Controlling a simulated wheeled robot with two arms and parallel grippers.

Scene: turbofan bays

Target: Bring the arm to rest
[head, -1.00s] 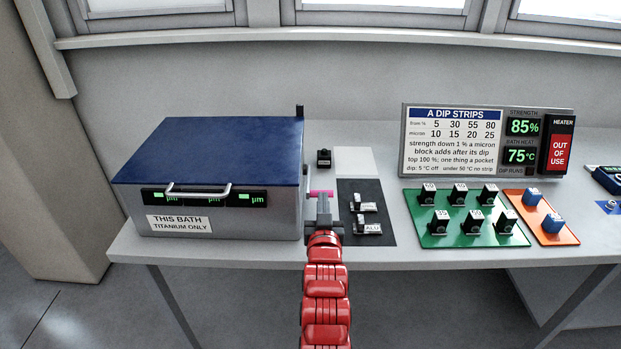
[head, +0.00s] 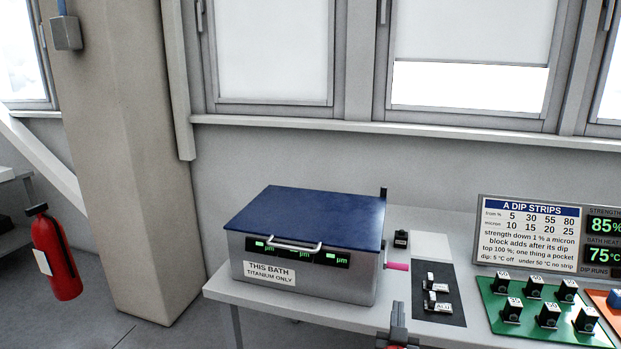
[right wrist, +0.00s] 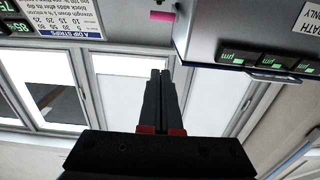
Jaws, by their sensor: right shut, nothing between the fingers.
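My right gripper (head: 398,318) shows at the bottom edge of the head view, in front of the table, below and to the right of the bath box. In the right wrist view its fingers (right wrist: 160,75) are together with nothing between them. Most of my right arm is below the head picture. The bath box (head: 270,265), with a closed blue lid and a "titanium only" label, stands to its left. A pink handle (head: 397,266) sticks out of the box's right side, above the gripper in the picture and apart from it. My left gripper is not in view.
A dark mat (head: 446,312) holds small labelled parts, with a white sheet (head: 430,246) behind it. A green tray (head: 508,327) of several black blocks and a dip strips board (head: 528,236) stand to the right. A fire extinguisher (head: 55,255) hangs at the left.

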